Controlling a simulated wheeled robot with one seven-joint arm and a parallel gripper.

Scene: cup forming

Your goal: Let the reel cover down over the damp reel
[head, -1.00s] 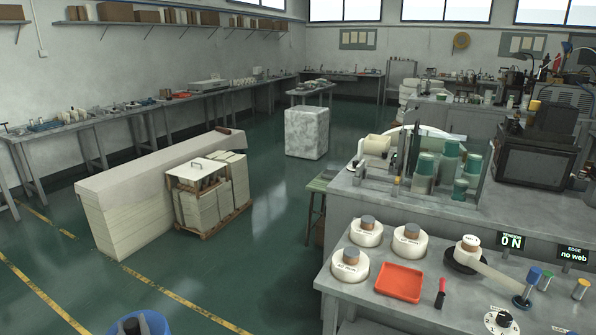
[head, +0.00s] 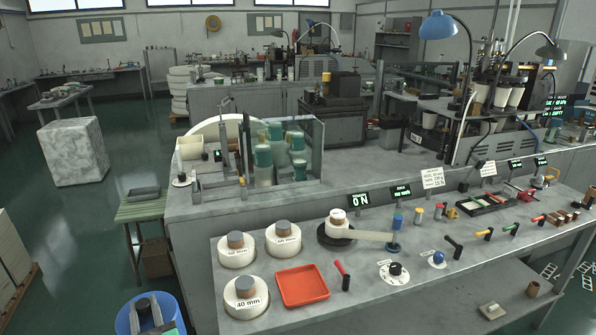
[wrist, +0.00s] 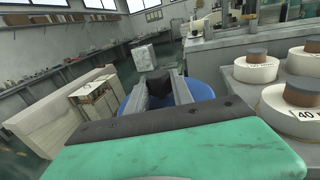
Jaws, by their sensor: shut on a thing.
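My gripper (wrist: 165,92) is shut on the dark knob of a round blue cover (wrist: 201,90), which I take to be the reel cover. The cover (head: 170,307) also shows at the bottom edge of the head view, left of the bench and apart from the reels; its lower part is cut off. Three white reels with brown cores stand on the bench: a back left reel (head: 237,258), a back right reel (head: 284,246) and a front reel (head: 243,306) marked 40 mm. Another white reel (head: 338,231) sits on a black disc, its strip running right. I cannot tell which reel is damp.
Knobs, posts and small displays fill the bench further right. A green stool (head: 140,208) stands beside the higher grey bench (head: 215,200). The floor at left is partly open.

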